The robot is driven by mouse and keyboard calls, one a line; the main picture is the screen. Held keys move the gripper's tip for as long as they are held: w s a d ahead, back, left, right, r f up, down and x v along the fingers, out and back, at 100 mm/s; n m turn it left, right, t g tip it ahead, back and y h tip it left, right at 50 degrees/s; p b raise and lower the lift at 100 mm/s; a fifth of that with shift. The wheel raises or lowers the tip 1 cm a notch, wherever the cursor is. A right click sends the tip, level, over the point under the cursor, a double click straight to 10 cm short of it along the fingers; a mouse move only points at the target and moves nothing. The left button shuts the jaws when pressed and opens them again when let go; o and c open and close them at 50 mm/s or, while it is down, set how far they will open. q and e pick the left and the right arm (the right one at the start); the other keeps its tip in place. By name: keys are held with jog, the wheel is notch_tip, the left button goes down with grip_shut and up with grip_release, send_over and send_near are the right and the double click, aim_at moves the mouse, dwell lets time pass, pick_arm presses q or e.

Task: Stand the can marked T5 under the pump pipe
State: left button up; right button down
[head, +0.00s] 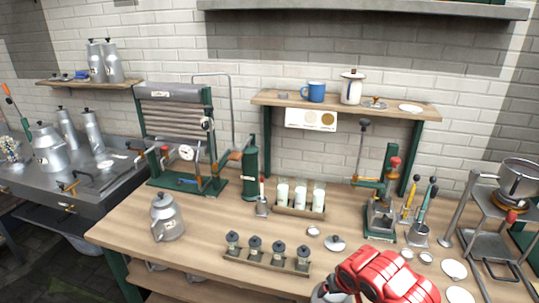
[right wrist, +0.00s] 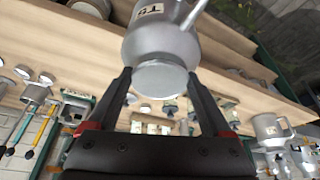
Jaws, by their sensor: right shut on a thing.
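In the right wrist view, a grey metal can (right wrist: 158,42) with a pale label is between the fingers of my right gripper (right wrist: 160,92). The label looks like T5, but is tilted and near the frame's top edge. The gripper is shut on the can's narrow round end. In the head view, my red right arm (head: 385,278) is at the bottom, over the counter's front edge; its fingers and the held can are mostly out of sight. A green pump cylinder (head: 250,168) stands at the back of the counter, with a thin grey pipe (head: 231,100) arching beside it. My left gripper is not in view.
Another lidded grey can (head: 167,218) stands on the counter (head: 130,225) at left. A rack of small jars (head: 262,258) and a tray of white-filled glasses (head: 300,208) occupy the middle. A plate cooler (head: 175,130) stands left of the pump. Presses and tools crowd the right.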

aim_at(331, 302)
jog(key=shift+s+a+f+m+b, duration=0.15)
jog(key=shift+s+a+f+b, duration=0.15)
jog(key=shift+f, duration=0.3)
jog(key=shift+s+a+f+m+b, duration=0.2)
jog(key=shift+s+a+f, duration=0.15)
jog(key=shift+f, duration=0.25)
jog(key=s+f, duration=0.4)
jog(key=f, duration=0.1)
jog(key=w+r, duration=0.4)
jog(key=r, duration=0.1)
jog(key=shift+w+r, duration=0.1)
